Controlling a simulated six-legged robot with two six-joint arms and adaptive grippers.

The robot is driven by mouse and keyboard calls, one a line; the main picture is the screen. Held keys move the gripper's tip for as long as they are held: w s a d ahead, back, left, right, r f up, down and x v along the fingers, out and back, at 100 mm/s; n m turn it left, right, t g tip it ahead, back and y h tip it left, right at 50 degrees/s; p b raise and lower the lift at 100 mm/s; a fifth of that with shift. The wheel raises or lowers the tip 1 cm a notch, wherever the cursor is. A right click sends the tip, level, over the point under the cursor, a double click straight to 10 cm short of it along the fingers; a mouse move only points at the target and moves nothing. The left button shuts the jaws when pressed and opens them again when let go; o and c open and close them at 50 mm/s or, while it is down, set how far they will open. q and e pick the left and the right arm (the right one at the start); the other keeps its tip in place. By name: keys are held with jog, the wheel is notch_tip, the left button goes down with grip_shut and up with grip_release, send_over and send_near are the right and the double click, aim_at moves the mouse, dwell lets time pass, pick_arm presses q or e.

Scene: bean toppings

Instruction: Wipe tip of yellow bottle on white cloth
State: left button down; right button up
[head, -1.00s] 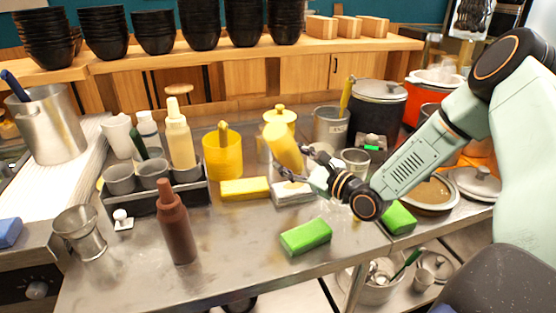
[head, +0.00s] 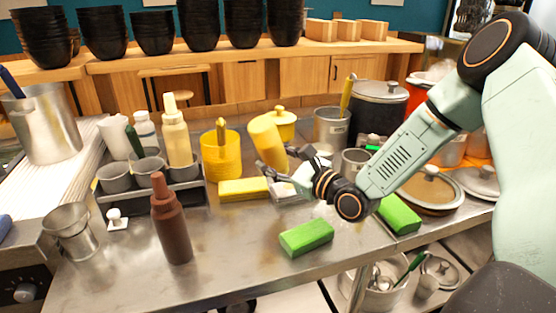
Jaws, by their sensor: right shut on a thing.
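My right gripper (head: 278,174) is shut on a yellow bottle (head: 266,140) and holds it tilted above the back middle of the steel table. The bottle's lower end, including its tip, is hard to make out near the fingers. A small whitish cloth-like pad (head: 287,192) lies on the table just below the gripper. The gripper partly covers it, and I cannot tell whether the bottle touches it. My left gripper is not in view.
A yellow sponge (head: 243,189) lies left of the pad. A green sponge (head: 306,238) lies in front and another (head: 399,215) to the right. A brown bottle (head: 171,222) stands front left. A yellow container (head: 220,160) and a caddy (head: 189,197) stand behind.

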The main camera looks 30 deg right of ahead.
dwell(0.4)
jog(key=shift+f, duration=0.15)
jog(key=shift+f+b, duration=0.15)
jog(key=shift+b, duration=0.15)
jog(key=shift+f+b, duration=0.7)
jog(key=shift+b, duration=0.05)
dwell(1.6)
jog(key=shift+s+d+r+p, duration=0.1)
jog(key=shift+s+d+p, duration=0.05)
jog(key=shift+d+p, duration=0.4)
jog(key=shift+s+d+p, duration=0.25)
jog(key=shift+d+p, duration=0.3)
jog(key=shift+d, duration=0.45)
jog(key=shift+s+d+p, duration=0.2)
jog(key=shift+d+p, duration=0.35)
jog(key=shift+d, duration=0.4)
